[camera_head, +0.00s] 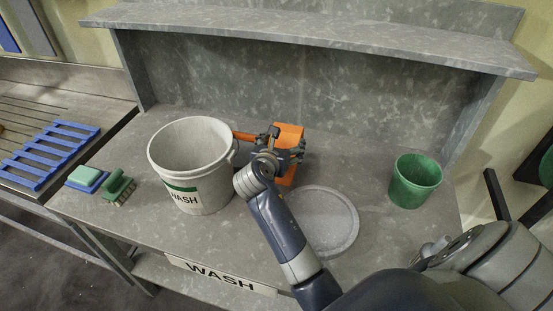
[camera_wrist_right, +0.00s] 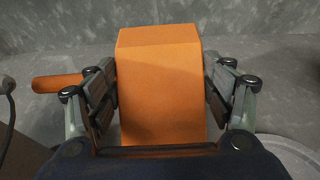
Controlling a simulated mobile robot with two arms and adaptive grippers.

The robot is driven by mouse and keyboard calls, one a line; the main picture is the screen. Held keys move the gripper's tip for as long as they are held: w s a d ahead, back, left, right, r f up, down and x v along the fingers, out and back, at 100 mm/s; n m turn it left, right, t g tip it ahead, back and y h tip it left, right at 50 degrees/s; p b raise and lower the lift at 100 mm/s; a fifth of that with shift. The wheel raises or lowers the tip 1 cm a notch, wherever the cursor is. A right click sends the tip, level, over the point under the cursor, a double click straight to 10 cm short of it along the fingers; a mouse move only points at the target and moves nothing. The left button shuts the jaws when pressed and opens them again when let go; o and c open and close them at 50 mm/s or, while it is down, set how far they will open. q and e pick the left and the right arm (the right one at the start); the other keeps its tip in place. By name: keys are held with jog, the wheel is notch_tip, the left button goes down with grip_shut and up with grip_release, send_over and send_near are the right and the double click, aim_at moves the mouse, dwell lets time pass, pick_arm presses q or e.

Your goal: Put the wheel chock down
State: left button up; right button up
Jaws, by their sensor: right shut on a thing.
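The wheel chock is an orange block (camera_head: 289,132) between the fingers of my right gripper (camera_head: 277,153) in the head view. In the right wrist view the chock (camera_wrist_right: 160,85) fills the space between the two fingers of my right gripper (camera_wrist_right: 160,108), which is shut on it. An orange rod-like part (camera_wrist_right: 57,83) sticks out to the left of the chock. The chock is over the grey bench, just right of the white pail; the gripper hides part of it, and I cannot tell whether it touches the bench. My left gripper is not in view.
A white pail (camera_head: 195,190) marked WASH stands left of the chock. A round grey disc (camera_head: 322,222) lies in front right on the bench (camera_head: 370,240). A green bucket (camera_head: 413,181) stands at the right. A shelf (camera_head: 330,35) overhangs the back.

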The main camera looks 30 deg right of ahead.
jog(key=shift+w+f, duration=0.1)
jog(key=shift+f, duration=0.2)
jog(key=shift+w+f, duration=0.1)
jog(key=shift+f, duration=0.15)
notch_tip(320, 180, down, 3)
jog(key=shift+r, duration=0.1)
jog(key=shift+f, duration=0.4)
jog(key=o, duration=1.7)
jog(key=shift+f, duration=0.2)
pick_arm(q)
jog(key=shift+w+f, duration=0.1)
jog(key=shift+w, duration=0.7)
